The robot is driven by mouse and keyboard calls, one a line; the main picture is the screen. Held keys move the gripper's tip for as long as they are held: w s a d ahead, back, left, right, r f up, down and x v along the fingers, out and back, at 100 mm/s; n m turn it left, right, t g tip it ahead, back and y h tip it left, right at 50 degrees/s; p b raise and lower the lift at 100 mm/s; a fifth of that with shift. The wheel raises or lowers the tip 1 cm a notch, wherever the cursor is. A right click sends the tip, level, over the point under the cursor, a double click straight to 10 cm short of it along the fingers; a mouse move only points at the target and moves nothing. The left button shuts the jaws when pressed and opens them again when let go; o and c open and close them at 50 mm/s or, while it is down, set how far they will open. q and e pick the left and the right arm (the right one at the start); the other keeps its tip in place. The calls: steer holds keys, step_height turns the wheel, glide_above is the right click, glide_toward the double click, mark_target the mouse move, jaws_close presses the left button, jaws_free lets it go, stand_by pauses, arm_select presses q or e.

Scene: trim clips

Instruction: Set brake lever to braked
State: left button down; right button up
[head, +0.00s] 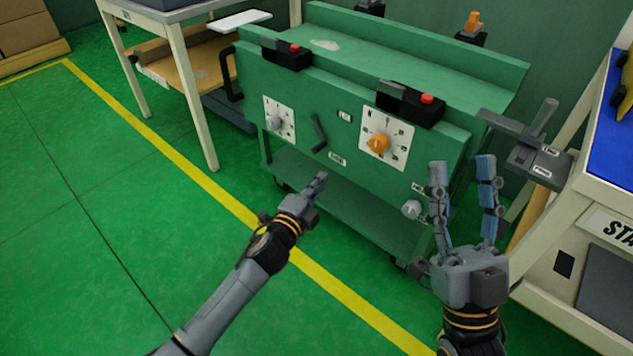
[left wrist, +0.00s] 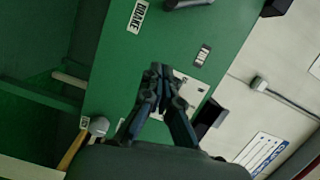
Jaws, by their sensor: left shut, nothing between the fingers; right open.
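The brake lever (head: 318,132) is a dark handle on the green cart's front panel, between two dial plates. It stands slightly tilted; I cannot tell which end is its pivot. Small labels sit near it; in the left wrist view one reads BRAKE (left wrist: 138,16), and a dark handle part (left wrist: 188,3) shows at the top edge. My left gripper (head: 321,178) is shut and empty, below the lever and apart from it in the head view. Its closed fingertips also show in the left wrist view (left wrist: 158,72). My right gripper (head: 462,163) is open and empty, fingers up, right of the panel.
The green cart (head: 345,200) also carries a grey dial knob (head: 275,122), an orange dial knob (head: 379,144), a low grey knob (head: 411,209) and black boxes with red buttons (head: 427,99). A grey handle (head: 522,128) stands at right. The floor at left is clear.

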arm_select(q)
steer(key=shift+s+a, duration=0.25)
steer(key=shift+s, duration=0.35)
arm_select(e)
steer(key=shift+w+a+f+g+h, duration=0.1)
steer(key=shift+w+f+g+h, duration=0.3)
steer(key=shift+w+f+g, duration=0.3)
